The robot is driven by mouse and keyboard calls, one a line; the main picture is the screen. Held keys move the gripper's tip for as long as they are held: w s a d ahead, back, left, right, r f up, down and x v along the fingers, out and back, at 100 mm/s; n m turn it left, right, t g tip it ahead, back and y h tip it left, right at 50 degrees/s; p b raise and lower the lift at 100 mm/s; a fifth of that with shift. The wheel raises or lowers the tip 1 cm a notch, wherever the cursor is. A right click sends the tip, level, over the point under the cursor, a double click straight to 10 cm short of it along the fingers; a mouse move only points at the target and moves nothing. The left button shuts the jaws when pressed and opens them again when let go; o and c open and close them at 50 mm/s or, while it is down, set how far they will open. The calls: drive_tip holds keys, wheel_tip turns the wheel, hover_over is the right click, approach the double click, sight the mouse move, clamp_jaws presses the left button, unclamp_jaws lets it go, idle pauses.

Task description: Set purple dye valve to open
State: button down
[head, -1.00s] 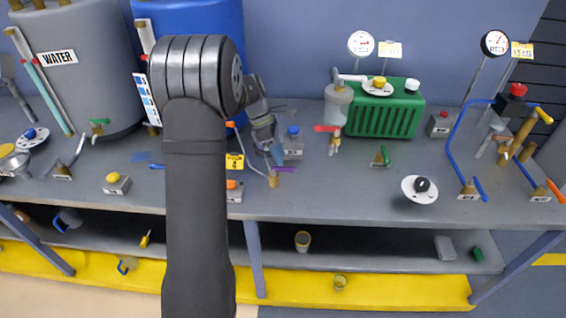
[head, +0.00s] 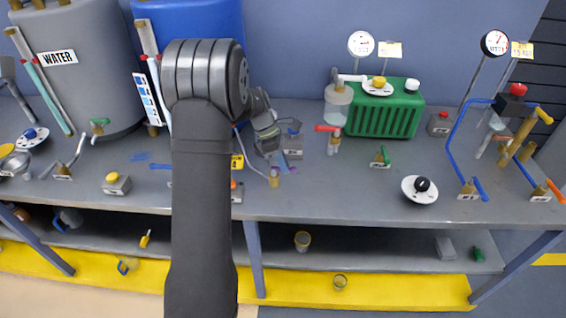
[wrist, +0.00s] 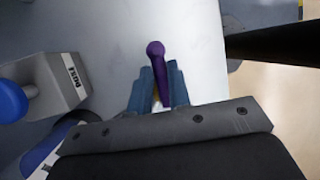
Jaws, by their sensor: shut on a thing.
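The purple dye valve's lever (wrist: 158,62) sits between the blue fingers of my gripper (wrist: 158,90) in the wrist view, its rounded end sticking out past the fingertips. The gripper is shut on it. In the head view, my gripper (head: 275,157) is low over the bench beside the blue drum, at the brass valve body (head: 273,178) on the end of a thin pipe. There the purple lever is mostly hidden by the fingers, so its angle is hard to tell.
A grey box with a blue button (head: 293,142) stands close behind my gripper; it also shows at left in the wrist view (wrist: 40,90). The glass jar with the red lever (head: 338,105) and the green tank (head: 385,115) stand to the right.

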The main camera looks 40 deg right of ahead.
drive_tip(key=m, duration=0.1)
drive_tip(key=m+y, duration=0.1)
drive_tip(key=m, duration=0.1)
drive_tip(key=m+y, duration=0.1)
drive_tip(key=shift+s+a+m, duration=0.3)
drive_tip(key=shift+s+a, duration=0.05)
drive_tip(key=m, duration=0.2)
drive_tip(key=a+m+y, duration=0.1)
drive_tip(key=shift+s+m+y, duration=0.2)
drive_tip(key=shift+m+y, duration=0.1)
drive_tip(key=shift+m, duration=0.1)
drive_tip(key=m+y, duration=0.1)
drive_tip(key=m, duration=0.1)
drive_tip(key=a+m+t+y, duration=0.1)
drive_tip(key=m, duration=0.2)
drive_tip(key=shift+a, duration=0.15)
drive_tip(key=shift+w+a+m+t+y, duration=0.2)
drive_tip(key=shift+m+t, duration=0.25)
drive_tip(key=shift+m, duration=0.65)
drive_tip(key=shift+w+a+m+t+y, duration=0.1)
drive_tip(key=shift+a+m+t+y, duration=0.25)
drive_tip(key=shift+m, duration=0.75)
drive_tip(key=c, duration=1.3)
unclamp_jaws()
drive_tip(key=shift+c, duration=0.2)
